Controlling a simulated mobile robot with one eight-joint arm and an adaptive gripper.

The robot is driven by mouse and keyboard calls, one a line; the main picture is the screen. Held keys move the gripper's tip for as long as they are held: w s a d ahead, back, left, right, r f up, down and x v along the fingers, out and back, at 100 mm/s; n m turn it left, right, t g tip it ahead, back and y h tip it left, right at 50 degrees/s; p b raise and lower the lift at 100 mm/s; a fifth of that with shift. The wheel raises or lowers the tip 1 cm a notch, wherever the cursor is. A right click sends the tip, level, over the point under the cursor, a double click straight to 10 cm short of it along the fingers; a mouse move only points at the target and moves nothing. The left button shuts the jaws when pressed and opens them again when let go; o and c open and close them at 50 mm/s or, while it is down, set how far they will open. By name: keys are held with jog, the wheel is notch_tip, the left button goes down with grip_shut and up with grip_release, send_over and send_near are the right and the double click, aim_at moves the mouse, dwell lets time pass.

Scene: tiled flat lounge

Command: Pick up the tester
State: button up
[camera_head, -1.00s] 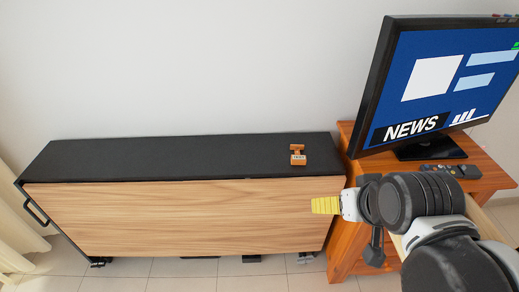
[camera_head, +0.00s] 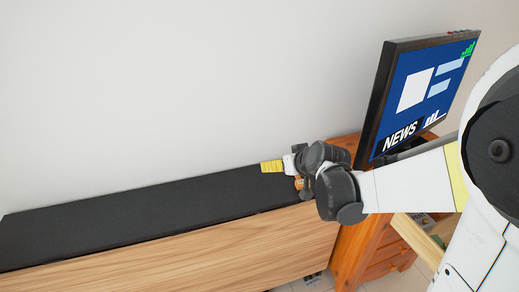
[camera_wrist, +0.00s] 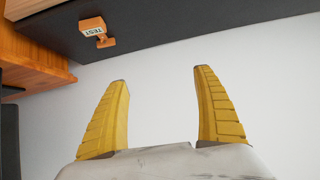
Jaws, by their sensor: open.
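The tester is a small orange device with a white label reading TEST. It lies on the black top of the cabinet (camera_head: 130,215), near its right end. In the head view the tester (camera_head: 299,184) is mostly hidden behind my wrist. In the wrist view the tester (camera_wrist: 97,31) shows whole at the upper left, beyond the fingertips and not between them. My gripper (camera_head: 271,166) has yellow fingers and is over the cabinet top near the wall. In the wrist view my gripper (camera_wrist: 160,75) is open and empty.
A wooden stand (camera_head: 375,235) adjoins the cabinet's right end and carries a television (camera_head: 420,95) showing NEWS. A white wall (camera_head: 180,90) rises behind the cabinet. The rest of the black top to the left is clear.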

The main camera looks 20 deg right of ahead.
jog(key=w+d+f+t, duration=0.1)
jog(key=w+d+f, duration=0.2)
jog(key=d+f, duration=0.1)
jog(key=w+d+f+t+h, duration=0.1)
jog(key=w+d+f, duration=0.2)
jog(key=d+f, duration=0.2)
jog(key=w+d+f+m+t+h, duration=0.1)
jog(key=w+d+f, duration=0.2)
jog(key=f, duration=0.4)
jog(key=shift+w+d+f, duration=0.1)
jog(key=shift+d+f, duration=0.1)
jog(key=shift+d, duration=0.25)
jog(key=shift+d+f, duration=0.15)
jog(key=shift+d, duration=0.3)
jog(key=x, duration=0.5)
jog(key=shift+f, duration=0.2)
jog(key=b+x, duration=0.3)
jog(key=x, duration=0.2)
jog(key=shift+f, duration=0.15)
jog(key=shift+w+d, duration=0.1)
jog(key=shift+w, duration=0.15)
jog(key=c, duration=1.4)
